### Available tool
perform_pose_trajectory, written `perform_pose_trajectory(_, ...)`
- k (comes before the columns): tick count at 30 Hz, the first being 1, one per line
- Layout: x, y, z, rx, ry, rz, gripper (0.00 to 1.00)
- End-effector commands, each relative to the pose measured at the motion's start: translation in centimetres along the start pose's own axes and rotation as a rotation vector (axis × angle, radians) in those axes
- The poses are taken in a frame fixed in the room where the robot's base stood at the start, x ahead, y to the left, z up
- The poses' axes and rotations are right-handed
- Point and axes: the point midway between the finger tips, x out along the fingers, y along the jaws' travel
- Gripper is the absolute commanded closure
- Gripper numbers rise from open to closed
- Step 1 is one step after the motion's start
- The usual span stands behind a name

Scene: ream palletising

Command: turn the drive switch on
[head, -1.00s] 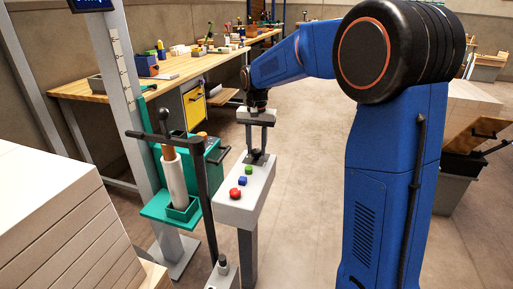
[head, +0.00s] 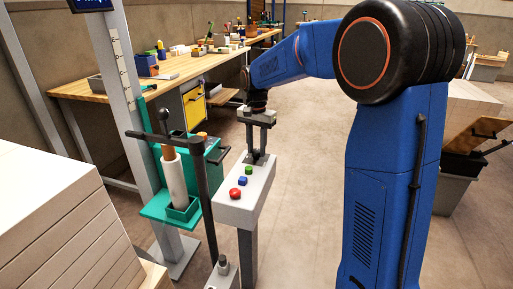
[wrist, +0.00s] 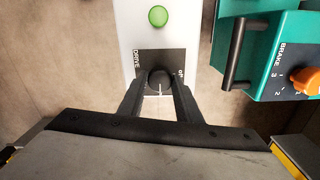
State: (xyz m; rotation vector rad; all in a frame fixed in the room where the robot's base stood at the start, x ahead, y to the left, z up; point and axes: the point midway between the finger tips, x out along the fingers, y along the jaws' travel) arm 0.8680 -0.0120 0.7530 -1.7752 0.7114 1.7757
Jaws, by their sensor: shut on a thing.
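The drive switch is a round black knob (wrist: 159,79) on a dark plate (wrist: 148,62) lettered DRIVE, with "off" printed to the right of the knob in the wrist view. A white line shows at the knob's near side. My gripper (wrist: 160,92) is shut on the knob, with one finger on each side. In the head view my gripper (head: 260,156) reaches down onto the far end of the pale control box (head: 236,212).
The box carries a green button (head: 249,169), a blue button (head: 242,181) and a red button (head: 234,193). Left of it stand a dark post (head: 205,200) and a teal unit with an orange BRAKE knob (wrist: 306,81). A pale stack (head: 60,220) fills the left.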

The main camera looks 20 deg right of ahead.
Motion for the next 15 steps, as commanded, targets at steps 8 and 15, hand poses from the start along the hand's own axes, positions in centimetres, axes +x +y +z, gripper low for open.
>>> perform_pose_trajectory(8, -0.05, -0.02, -0.03, 0.0, 0.001, -0.001, 0.5)
perform_pose_trajectory(15, -0.61, -0.02, -0.02, 0.0, 0.0, -0.001, 0.5)
